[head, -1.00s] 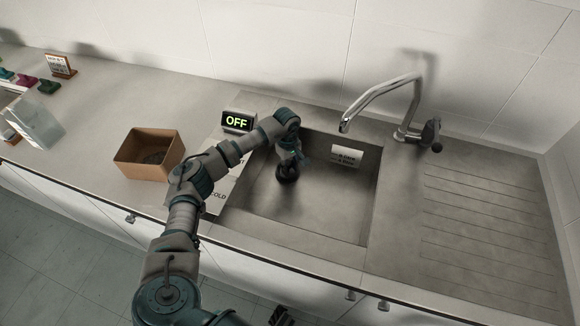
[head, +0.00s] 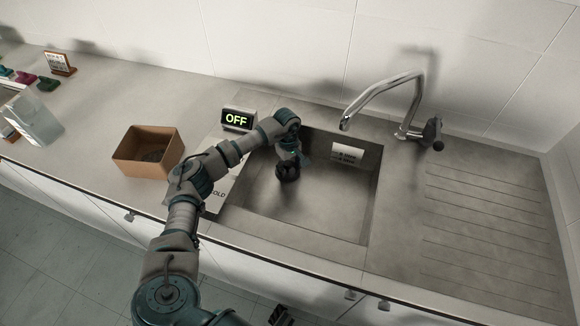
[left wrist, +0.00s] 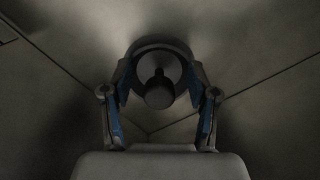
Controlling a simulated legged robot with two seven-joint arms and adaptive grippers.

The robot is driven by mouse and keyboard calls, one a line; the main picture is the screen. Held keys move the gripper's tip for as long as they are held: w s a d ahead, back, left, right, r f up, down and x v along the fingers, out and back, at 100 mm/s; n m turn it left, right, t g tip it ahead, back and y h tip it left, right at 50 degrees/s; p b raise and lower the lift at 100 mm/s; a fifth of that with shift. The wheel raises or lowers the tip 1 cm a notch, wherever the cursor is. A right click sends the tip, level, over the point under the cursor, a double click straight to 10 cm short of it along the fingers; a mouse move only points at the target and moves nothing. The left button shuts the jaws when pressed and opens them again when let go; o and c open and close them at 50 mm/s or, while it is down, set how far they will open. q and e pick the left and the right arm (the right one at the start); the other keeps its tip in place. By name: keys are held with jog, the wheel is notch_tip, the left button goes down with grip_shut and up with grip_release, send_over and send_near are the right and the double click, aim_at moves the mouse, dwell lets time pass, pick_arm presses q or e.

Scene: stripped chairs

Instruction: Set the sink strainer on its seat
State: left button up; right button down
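My left gripper (head: 287,172) is low inside the sink basin (head: 335,205), toward its left side, pointing down. In the left wrist view, the sink strainer (left wrist: 158,62) is a dark round disc with a stubby knob facing the camera. The two blue-padded fingers of my left gripper (left wrist: 160,72) meet its rim on both sides, clear of the knob. In the head view, the strainer is hidden or too dark to pick out. The seat cannot be made out; creases in the basin meet just below the strainer in the wrist view. My right gripper is not in view.
The chrome faucet (head: 403,100) arches over the basin's back right. A display reading OFF (head: 238,119) stands behind my arm. An open brown box (head: 148,168) and a clear container (head: 36,122) stand on the left counter. The ribbed drainboard (head: 485,215) at right is clear.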

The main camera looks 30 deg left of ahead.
pick_arm(q)
notch_tip(320, 180, up, 12)
jog(key=a, duration=0.1)
jog(key=shift+w, duration=0.25)
